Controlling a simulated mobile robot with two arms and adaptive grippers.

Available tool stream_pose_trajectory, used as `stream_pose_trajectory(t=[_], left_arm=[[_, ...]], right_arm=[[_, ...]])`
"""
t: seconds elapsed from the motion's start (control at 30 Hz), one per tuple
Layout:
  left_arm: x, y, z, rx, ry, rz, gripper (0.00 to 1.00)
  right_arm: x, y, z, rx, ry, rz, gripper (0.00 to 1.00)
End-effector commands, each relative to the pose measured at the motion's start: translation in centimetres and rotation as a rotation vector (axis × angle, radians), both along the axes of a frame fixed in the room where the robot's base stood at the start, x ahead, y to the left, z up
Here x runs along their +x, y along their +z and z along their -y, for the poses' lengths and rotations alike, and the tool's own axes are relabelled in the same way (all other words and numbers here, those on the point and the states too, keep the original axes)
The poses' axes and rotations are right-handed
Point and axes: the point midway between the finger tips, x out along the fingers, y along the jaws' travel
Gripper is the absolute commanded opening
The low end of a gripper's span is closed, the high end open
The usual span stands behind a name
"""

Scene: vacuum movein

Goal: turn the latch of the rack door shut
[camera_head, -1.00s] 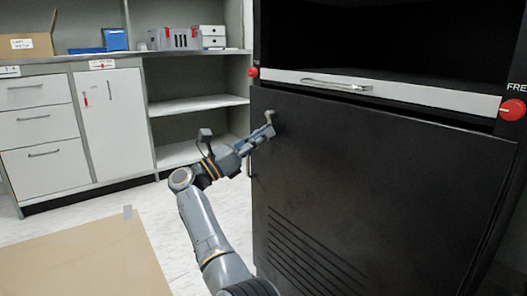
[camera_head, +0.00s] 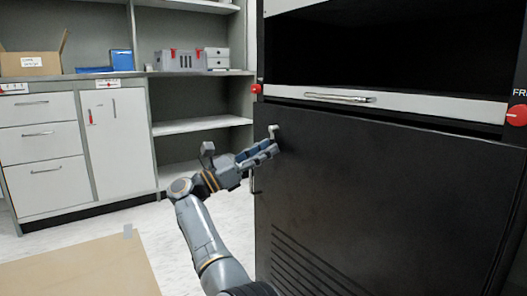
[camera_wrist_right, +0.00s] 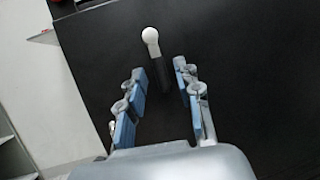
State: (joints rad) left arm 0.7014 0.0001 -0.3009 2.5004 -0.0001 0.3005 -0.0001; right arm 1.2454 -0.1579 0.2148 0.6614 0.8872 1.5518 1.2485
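The rack door (camera_head: 390,200) is a large black panel that looks closed, with slanted vent slots low down. Its latch (camera_head: 273,131) is a small pale knob near the door's upper left corner. In the right wrist view the latch (camera_wrist_right: 150,37) shows as a white round tip with a dark strip below it. My right gripper (camera_head: 273,150) is just below the latch in the head view. Its blue-padded fingers (camera_wrist_right: 160,70) are open and empty, with the latch's white tip just beyond the fingertips. I cannot tell whether they touch it. My left gripper is not in view.
A metal handle (camera_head: 340,97) sits on the light strip above the door, with red knobs (camera_head: 516,115) at its ends. A dark door handle (camera_head: 254,180) is on the left edge. Cabinets (camera_head: 50,150) and shelves stand at left. A tan mat (camera_head: 85,267) lies on the floor.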

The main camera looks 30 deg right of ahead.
Motion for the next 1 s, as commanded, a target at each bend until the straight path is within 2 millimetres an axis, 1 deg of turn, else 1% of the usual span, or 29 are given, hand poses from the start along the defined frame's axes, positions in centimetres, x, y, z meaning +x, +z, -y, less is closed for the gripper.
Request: stream_pose_trajectory(t=[0.23,0.33,0.47,0.63,0.83,1.0], left_arm=[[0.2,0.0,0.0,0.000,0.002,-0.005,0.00],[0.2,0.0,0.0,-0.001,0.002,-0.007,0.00],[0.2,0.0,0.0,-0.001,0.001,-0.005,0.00],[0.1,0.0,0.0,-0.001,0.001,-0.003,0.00],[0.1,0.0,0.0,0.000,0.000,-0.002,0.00],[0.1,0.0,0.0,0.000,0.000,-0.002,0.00]], right_arm=[[0.0,0.0,-0.1,-0.001,0.000,0.000,0.36],[0.1,-0.1,-0.5,-0.001,0.002,-0.001,0.36],[0.4,-0.8,-2.2,-0.001,0.005,-0.002,0.36],[0.7,-2.0,-5.1,-0.002,0.003,-0.003,0.36],[0.9,-2.7,-6.5,-0.001,0.001,-0.001,0.36],[0.9,-2.9,-6.9,-0.001,0.000,-0.001,0.36]])
